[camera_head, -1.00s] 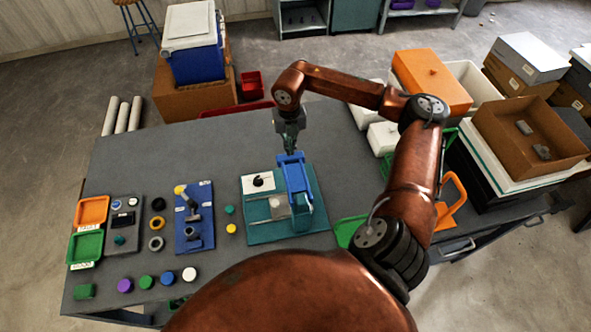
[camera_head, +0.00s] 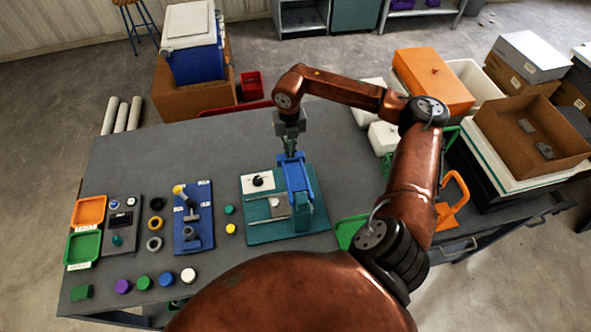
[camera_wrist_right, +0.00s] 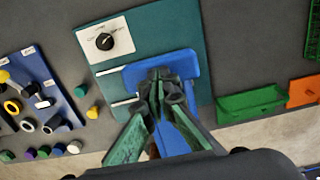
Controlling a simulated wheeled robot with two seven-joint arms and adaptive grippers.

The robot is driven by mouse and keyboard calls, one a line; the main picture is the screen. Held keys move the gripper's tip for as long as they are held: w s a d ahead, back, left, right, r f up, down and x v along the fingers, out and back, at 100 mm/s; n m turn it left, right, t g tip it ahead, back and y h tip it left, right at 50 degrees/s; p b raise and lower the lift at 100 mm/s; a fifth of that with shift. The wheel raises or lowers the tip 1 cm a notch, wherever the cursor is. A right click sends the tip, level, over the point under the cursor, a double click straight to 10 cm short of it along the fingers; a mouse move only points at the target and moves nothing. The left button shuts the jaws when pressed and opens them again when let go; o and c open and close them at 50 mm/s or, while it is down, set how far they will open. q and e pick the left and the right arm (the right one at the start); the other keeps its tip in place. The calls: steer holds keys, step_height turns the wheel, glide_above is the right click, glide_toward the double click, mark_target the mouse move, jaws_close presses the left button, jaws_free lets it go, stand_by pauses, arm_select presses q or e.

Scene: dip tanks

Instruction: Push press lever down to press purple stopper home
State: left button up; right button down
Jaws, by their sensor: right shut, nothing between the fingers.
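The press stands on a teal base plate (camera_head: 262,235), with a blue frame and lever (camera_head: 296,180). The lever's wide blue end also shows in the right wrist view (camera_wrist_right: 190,62). My right gripper (camera_head: 290,152) is shut and empty, pointing down at the far end of the lever. In the right wrist view, its closed fingertips (camera_wrist_right: 158,88) overlap the blue lever; I cannot tell whether they touch. The purple stopper in the press is not visible, hidden by the blue frame. My left gripper is not in view.
A white dial panel (camera_head: 257,183) sits on the teal plate, left of the lever. Left of it stands a blue fixture (camera_head: 206,236) with a yellow-tipped handle. A loose purple cap (camera_head: 123,286) is near the front edge. A green tray (camera_head: 349,230) lies right of the press.

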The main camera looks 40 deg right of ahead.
steer(key=shift+f+b, duration=0.55)
steer(key=shift+f, duration=0.55)
steer(key=shift+s+a+f+b, duration=0.1)
steer(key=shift+s+f+b, duration=0.15)
steer(key=shift+f+b, duration=0.5)
steer(key=shift+f, duration=0.1)
step_height(320, 180, up, 13)
steer(key=p, duration=0.7)
stand_by(0.9)
steer(key=shift+a, duration=0.15)
stand_by(0.4)
